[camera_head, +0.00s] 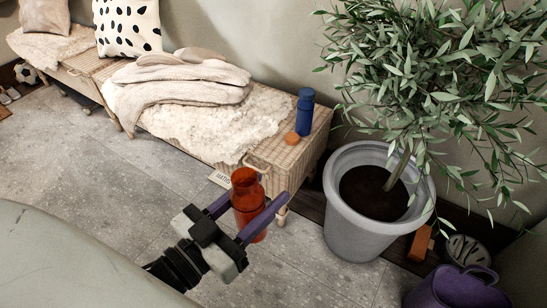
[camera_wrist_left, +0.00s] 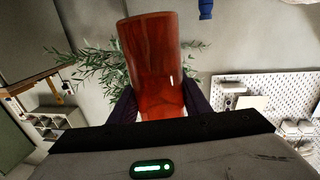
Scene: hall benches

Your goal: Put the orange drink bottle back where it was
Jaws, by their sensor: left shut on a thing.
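The orange drink bottle (camera_head: 245,190) is red-orange and see-through. In the head view it is held in front of the near end of the wicker bench (camera_head: 318,132). My left gripper (camera_head: 249,214) has one dark purple finger on each side of it and is shut on it. The bottle (camera_wrist_left: 152,62) also fills the middle of the left wrist view, between the gripper's fingers (camera_wrist_left: 158,107). My right gripper is not in view.
A cream fleece (camera_head: 225,125) and a folded blanket (camera_head: 170,90) cover much of the bench. A large potted plant (camera_head: 365,225) stands right of it. A purple bucket (camera_head: 455,290) is at the bottom right. Bare wicker shows near the blue bottle, and open floor lies to the left.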

